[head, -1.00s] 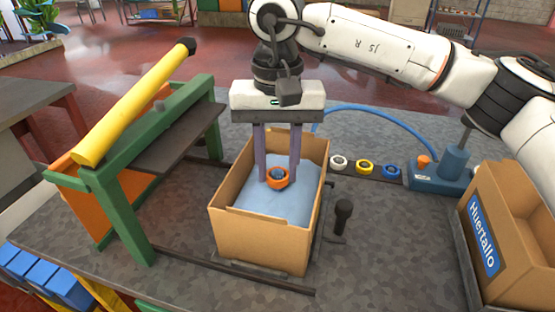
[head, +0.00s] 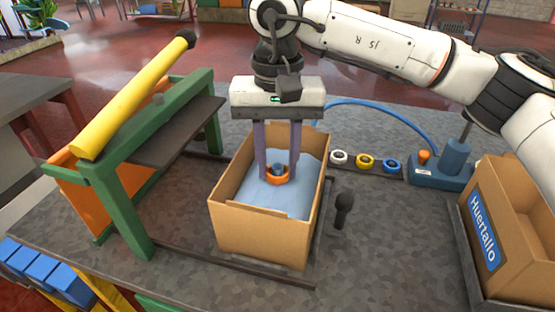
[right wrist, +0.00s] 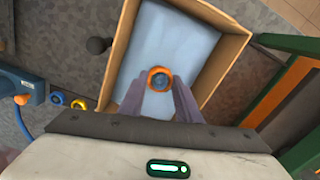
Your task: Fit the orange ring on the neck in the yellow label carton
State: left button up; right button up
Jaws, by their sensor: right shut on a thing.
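The orange ring (head: 277,180) is held between the fingers of my right gripper (head: 278,176), which points straight down into an open cardboard carton (head: 262,240). A dark blue-grey neck (head: 277,168) stands up from the pale blue filling and shows through the ring's opening. In the right wrist view the orange ring (right wrist: 150,75) encircles the neck (right wrist: 159,81), between the fingertips (right wrist: 160,84). I cannot tell how far down the ring sits. No yellow label shows on this carton's visible sides. My left gripper is not in view.
White (head: 339,157), yellow (head: 365,161) and blue (head: 392,166) rings sit on a dark strip. A carton with a blue Huertallo label (head: 484,232) stands at right. A green frame with a yellow tube (head: 135,95) is at left. A black knob (head: 344,203) stands beside the middle carton.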

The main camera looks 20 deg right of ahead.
jog(key=shift+f+b, duration=0.4)
jog(key=shift+f, duration=0.2)
dwell(0.4)
jog(key=o, duration=1.7)
jog(key=shift+r, duration=0.25)
jog(key=shift+r+p, duration=1.05)
jog(key=shift+r, duration=0.2)
